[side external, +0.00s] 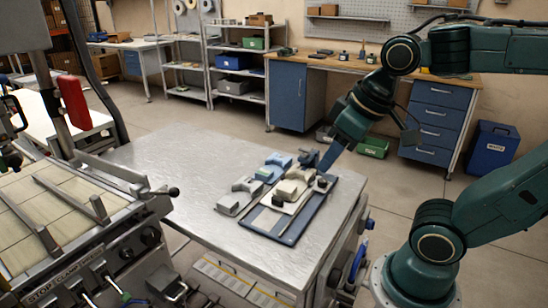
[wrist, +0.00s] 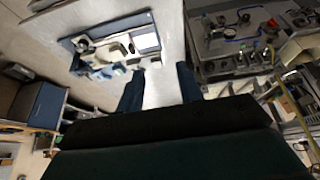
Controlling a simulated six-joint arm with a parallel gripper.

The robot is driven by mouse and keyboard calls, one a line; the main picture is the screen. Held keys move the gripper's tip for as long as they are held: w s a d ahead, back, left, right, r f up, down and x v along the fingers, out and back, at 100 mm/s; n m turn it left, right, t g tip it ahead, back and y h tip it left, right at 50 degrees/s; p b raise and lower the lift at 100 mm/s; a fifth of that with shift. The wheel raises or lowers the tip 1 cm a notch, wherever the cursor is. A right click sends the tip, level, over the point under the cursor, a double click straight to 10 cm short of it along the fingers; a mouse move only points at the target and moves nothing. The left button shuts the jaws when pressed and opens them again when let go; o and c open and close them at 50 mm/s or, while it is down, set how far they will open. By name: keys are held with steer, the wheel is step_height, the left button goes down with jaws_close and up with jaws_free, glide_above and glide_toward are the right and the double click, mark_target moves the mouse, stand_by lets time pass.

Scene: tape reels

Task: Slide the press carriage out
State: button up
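A press fixture with a dark blue base plate (side external: 292,232) lies near the right end of the metal table. A cream block (side external: 291,190), which looks like the press carriage, sits on it, with a dark knob (side external: 322,183) at its right. A grey cradle (side external: 238,196) and a blue cradle (side external: 273,166) stand beside it. The fixture's plate also shows at the upper left of the wrist view (wrist: 112,25). My gripper (side external: 327,162) is above the fixture's far right side. In the wrist view my gripper (wrist: 160,80) has its two blue fingers apart, with nothing between them.
The metal table (side external: 190,170) is bare left of the fixture. A machine with a slatted bed (side external: 60,205) and levers stands against its left side. A workbench (side external: 350,64), shelves and a blue bin (side external: 491,148) stand behind, across open floor.

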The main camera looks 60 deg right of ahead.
steer(key=w+d+f+g, duration=0.3)
steer(key=w+d, duration=0.2)
steer(key=w, duration=0.6)
steer(key=g, duration=0.2)
glide_above(278, 198)
step_height(278, 198, down, 9)
steer(key=shift+w, duration=0.1)
steer(key=shift+f, duration=0.1)
step_height(278, 198, down, 14)
steer(key=shift+r, duration=0.15)
steer(key=shift+c, duration=0.3)
jaws_close()
